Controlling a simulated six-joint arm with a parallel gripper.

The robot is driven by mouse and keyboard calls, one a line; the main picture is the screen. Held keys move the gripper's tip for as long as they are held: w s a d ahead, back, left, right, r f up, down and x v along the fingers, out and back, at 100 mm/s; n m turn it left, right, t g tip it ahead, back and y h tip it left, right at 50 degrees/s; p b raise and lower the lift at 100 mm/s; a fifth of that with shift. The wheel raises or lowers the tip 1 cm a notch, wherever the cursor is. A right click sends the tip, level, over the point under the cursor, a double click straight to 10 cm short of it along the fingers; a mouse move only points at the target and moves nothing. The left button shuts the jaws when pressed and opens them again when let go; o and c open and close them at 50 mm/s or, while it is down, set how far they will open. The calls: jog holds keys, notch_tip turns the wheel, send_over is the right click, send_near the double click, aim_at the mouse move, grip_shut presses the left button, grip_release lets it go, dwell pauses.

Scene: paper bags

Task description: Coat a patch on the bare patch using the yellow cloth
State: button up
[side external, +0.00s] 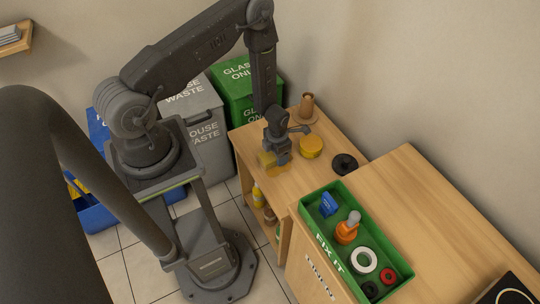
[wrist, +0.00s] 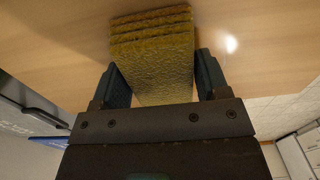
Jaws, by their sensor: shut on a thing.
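My gripper (side external: 277,150) is low over the wooden worktop (side external: 245,135) in the side view, pointing down. It is shut on the yellow cloth (side external: 266,160). In the wrist view the folded, rough-textured cloth (wrist: 155,60) sits between the two dark fingers of my gripper (wrist: 160,75), its layered end against or very near the wood. A small orange-brown area (side external: 281,173) shows on the worktop just below my gripper. I cannot tell whether this is the bare patch or a coating. The rest of the surface under the cloth is hidden.
A round yellow tin (side external: 311,148) stands close right of my gripper. A black disc (side external: 344,164) lies farther right, and a brown spool-like object (side external: 306,106) stands behind. A green tray (side external: 327,260) with several items is on the nearer cabinet. Bins (side external: 202,128) stand left.

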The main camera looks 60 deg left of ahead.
aim_at(257, 167)
jog(key=shift+w, duration=1.25)
jog(key=shift+s, duration=5.05)
notch_tip(257, 167, up, 8)
jog(key=shift+w, duration=0.15)
